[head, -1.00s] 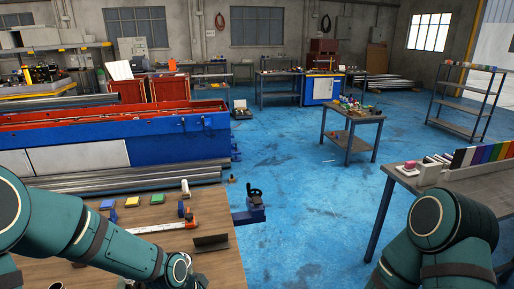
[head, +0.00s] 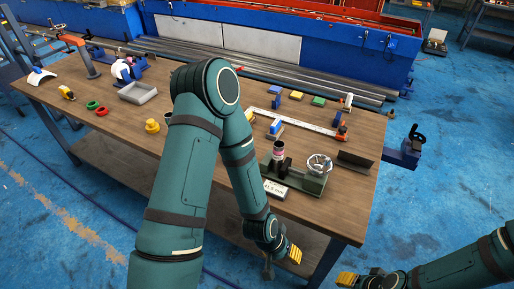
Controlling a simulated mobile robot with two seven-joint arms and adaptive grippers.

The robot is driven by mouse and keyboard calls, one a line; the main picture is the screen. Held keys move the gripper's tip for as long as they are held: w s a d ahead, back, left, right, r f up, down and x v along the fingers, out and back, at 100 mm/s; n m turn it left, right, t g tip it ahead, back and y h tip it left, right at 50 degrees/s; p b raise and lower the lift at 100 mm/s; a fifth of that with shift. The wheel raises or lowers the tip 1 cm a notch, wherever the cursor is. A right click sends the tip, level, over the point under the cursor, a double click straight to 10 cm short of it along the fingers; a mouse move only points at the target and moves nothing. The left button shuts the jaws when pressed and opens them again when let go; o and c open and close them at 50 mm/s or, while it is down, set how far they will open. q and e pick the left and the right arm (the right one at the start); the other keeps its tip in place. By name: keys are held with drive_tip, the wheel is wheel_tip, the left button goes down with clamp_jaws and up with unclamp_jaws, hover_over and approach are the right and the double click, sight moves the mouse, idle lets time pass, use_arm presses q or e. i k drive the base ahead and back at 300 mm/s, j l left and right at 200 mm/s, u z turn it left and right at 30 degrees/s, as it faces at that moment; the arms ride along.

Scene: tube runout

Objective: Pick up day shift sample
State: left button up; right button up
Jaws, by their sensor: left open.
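No thing in the head view carries a label I can read as day shift sample. A small dark cylinder with a pale and red band (head: 279,150) stands upright at the green fixture (head: 300,178) on the wooden bench; I cannot tell whether it is the sample. My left gripper (head: 281,261) is open with a yellow fingertip pad, low at the bench's front edge, apart from the cylinder. My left arm hides part of the bench middle. My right gripper (head: 348,280) shows only partly at the bottom edge, with a yellow pad; its opening is unclear.
The wooden bench (head: 345,205) also holds a handwheel (head: 319,163), a small readout (head: 275,189), a dark angle piece (head: 355,162), coloured blocks (head: 297,96), a grey tray (head: 138,92) and a yellow knob (head: 152,126). Blue floor (head: 440,200) is open at right.

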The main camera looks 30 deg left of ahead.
sight(278, 146)
drive_tip(key=u, duration=0.75)
drive_tip(key=i+j, duration=0.15)
drive_tip(key=j, duration=0.2)
drive_tip(key=i+j, duration=0.1)
drive_tip(key=j, duration=0.25)
drive_tip(key=i+j, duration=0.15)
drive_tip(key=j, duration=0.15)
drive_tip(key=j+z, duration=0.15)
drive_tip(key=z, duration=0.2)
drive_tip(key=j+z, duration=0.15)
drive_tip(key=z, duration=0.2)
drive_tip(key=j+z, duration=0.15)
drive_tip(key=z, duration=0.25)
drive_tip(key=i, duration=0.05)
